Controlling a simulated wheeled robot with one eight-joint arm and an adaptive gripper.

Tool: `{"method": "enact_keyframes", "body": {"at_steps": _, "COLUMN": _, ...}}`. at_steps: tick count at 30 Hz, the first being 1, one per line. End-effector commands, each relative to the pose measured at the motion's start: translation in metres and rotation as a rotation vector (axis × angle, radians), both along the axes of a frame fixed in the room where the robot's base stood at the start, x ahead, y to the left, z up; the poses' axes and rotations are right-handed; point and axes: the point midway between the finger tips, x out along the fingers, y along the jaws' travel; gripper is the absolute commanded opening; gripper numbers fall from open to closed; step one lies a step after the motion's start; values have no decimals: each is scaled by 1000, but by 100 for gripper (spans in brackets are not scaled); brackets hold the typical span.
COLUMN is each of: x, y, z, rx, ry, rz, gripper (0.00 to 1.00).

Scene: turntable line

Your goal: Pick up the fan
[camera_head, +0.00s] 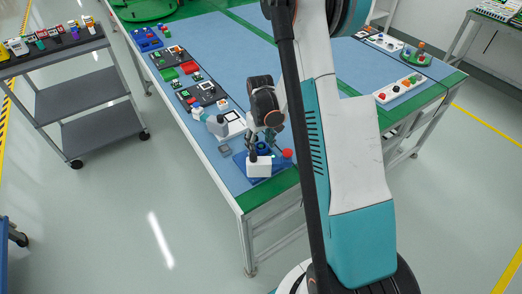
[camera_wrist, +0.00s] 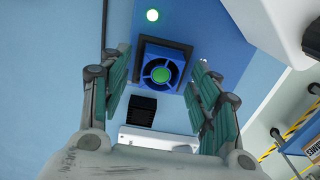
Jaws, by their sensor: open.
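The fan (camera_wrist: 164,54) shows in the wrist view as a blue square housing with a dark round opening and a green hub. It sits in a dark square frame on the blue surface. My gripper (camera_wrist: 160,72) is open and empty. Its green-padded fingers stand left and right of the fan in the picture, and no contact shows. In the head view my gripper (camera_head: 266,137) points down over the front end of the table, and the fan is mostly hidden beneath it.
In the wrist view a black ribbed block (camera_wrist: 141,110) and a white part (camera_wrist: 158,138) lie close to the fan. In the head view a white block (camera_head: 259,167) and a red ball (camera_head: 287,154) are near my gripper. A grey shelf cart (camera_head: 90,95) stands left, with floor between.

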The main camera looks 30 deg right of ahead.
Motion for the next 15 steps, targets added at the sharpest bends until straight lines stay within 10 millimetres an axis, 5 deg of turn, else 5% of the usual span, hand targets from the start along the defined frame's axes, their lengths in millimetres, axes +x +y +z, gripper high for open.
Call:
{"method": "enact_keyframes", "body": {"at_steps": 3, "x": 0, "y": 0, "z": 1, "rx": 0, "ry": 0, "rz": 0, "gripper": 57}}
{"method": "enact_keyframes", "body": {"at_steps": 9, "x": 0, "y": 0, "z": 1, "rx": 0, "ry": 0, "rz": 0, "gripper": 11}}
{"method": "enact_keyframes", "body": {"at_steps": 15, "x": 0, "y": 0, "z": 1, "rx": 0, "ry": 0, "rz": 0, "gripper": 8}}
